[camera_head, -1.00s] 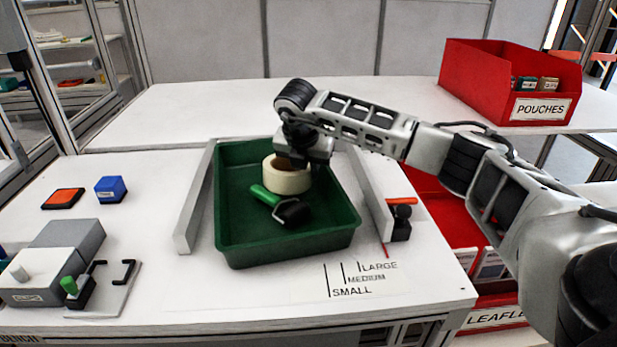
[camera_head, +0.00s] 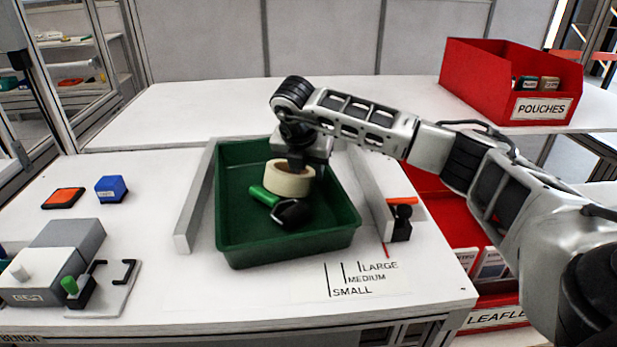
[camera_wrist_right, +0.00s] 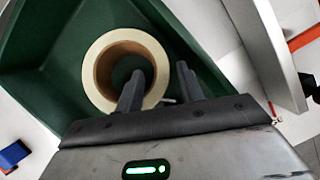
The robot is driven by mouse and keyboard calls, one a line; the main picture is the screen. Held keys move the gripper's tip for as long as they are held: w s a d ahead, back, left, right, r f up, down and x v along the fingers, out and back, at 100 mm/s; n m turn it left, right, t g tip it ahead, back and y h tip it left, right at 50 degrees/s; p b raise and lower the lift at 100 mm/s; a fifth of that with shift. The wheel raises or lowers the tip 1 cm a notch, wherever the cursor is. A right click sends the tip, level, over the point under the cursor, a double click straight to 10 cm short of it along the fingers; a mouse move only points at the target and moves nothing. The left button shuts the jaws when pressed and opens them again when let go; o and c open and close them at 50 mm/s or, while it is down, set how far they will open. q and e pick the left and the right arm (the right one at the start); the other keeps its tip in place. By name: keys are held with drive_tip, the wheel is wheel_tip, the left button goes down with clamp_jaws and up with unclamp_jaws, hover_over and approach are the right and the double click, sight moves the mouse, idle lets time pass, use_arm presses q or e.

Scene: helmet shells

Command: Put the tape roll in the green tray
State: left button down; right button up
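The cream tape roll (camera_head: 287,182) is inside the green tray (camera_head: 232,250), behind a green-and-black tool. It also shows in the right wrist view (camera_wrist_right: 97,75), hole facing the camera. I cannot tell whether it lies flat on the tray floor or touches the tool. My right gripper (camera_head: 297,165) is over the tray, partly hidden by its own wrist. In the wrist view the right gripper (camera_wrist_right: 160,75) has its fingers apart, one at the hole and one outside the ring, with gaps beside the roll's wall. My left gripper is not in view.
The green-and-black tool (camera_head: 264,196) lies in the tray. Pale rails (camera_head: 196,205) flank the tray. A blue box (camera_head: 111,189), an orange pad (camera_head: 63,198) and a grey device (camera_head: 60,250) stand left. A red pouches bin (camera_head: 480,85) is at the back right.

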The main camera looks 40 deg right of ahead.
drive_tip(key=v, duration=0.8)
drive_tip(key=shift+r, duration=0.3)
drive_tip(key=shift+s, duration=0.15)
